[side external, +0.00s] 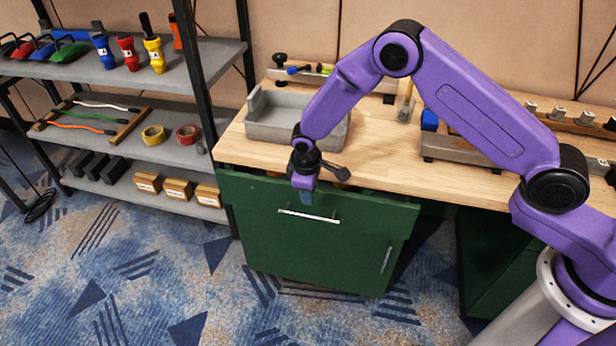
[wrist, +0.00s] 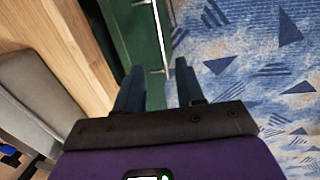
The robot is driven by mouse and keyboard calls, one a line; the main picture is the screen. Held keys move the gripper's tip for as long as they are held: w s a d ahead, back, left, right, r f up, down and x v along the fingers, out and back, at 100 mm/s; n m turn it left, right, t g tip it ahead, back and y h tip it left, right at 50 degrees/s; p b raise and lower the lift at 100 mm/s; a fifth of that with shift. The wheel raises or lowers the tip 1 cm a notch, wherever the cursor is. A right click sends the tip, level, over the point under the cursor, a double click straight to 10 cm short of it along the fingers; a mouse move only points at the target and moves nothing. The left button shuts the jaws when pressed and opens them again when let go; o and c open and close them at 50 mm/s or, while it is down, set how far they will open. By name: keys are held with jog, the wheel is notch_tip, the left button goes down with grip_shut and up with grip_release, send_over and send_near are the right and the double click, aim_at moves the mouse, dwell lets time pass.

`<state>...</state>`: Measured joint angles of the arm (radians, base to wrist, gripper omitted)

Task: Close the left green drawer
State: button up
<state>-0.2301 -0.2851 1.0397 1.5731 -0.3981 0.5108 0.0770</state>
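The left green drawer (side external: 265,235) is under the wooden worktop, with a silver bar handle (side external: 309,215) across its front. Its top edge seems to stand a little out from the worktop edge, and a dark gap shows between them in the wrist view. My gripper (side external: 306,197) points down at the top of the drawer front, just above the handle. In the wrist view, the two dark blue fingers of my gripper (wrist: 158,88) are apart with nothing between them. The green front (wrist: 136,35) and handle (wrist: 161,38) lie beyond the fingertips. Contact cannot be told.
A grey tray (side external: 270,132) sits on the worktop (side external: 375,155) behind my gripper. A shelf rack (side external: 205,70) with tools, tape rolls and boxes stands at left. A second green cabinet (side external: 500,285) is at right. The carpet (side external: 130,265) before the drawer is clear.

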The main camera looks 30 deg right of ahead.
aim_at(354, 212)
jog(key=shift+s+a+r, duration=0.1)
jog(key=shift+a+r, duration=0.05)
jog(key=shift+r, duration=0.7)
jog(key=shift+s+a+r, duration=0.1)
jog(key=shift+s+r, duration=0.05)
jog(key=shift+r, duration=0.75)
jog(key=shift+s+a+r, duration=0.1)
jog(key=shift+a+r, duration=0.05)
jog(key=shift+r, duration=0.7)
